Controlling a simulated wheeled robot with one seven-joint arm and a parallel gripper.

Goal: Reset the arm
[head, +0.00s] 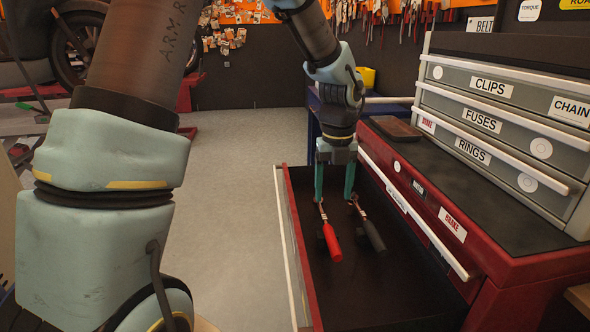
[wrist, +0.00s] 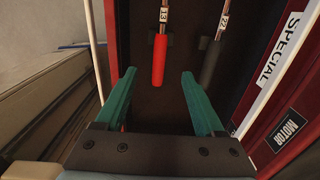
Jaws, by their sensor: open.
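My gripper (head: 335,190) hangs from my arm over an open red drawer (head: 310,290) of the tool cabinet, its fingers pointing down. The two green fingers are apart, with nothing between them; the wrist view also shows the gripper (wrist: 160,85) open. A red-handled tool (head: 331,242) and a dark-handled tool (head: 373,235) lie side by side on the drawer's black floor. In the wrist view, the red handle (wrist: 159,60) and the dark handle (wrist: 210,62) lie beyond the fingertips. The tools carry small number tags. I cannot tell the exact height of the fingertips above them.
The red cabinet (head: 520,262) stands at the right with a grey drawer unit (head: 500,125) on top, labelled clips, fuses and rings. A dark flat box (head: 396,129) lies on the cabinet top. A motorcycle wheel (head: 75,50) is at the back left. Grey floor (head: 235,190) left of the drawer is clear.

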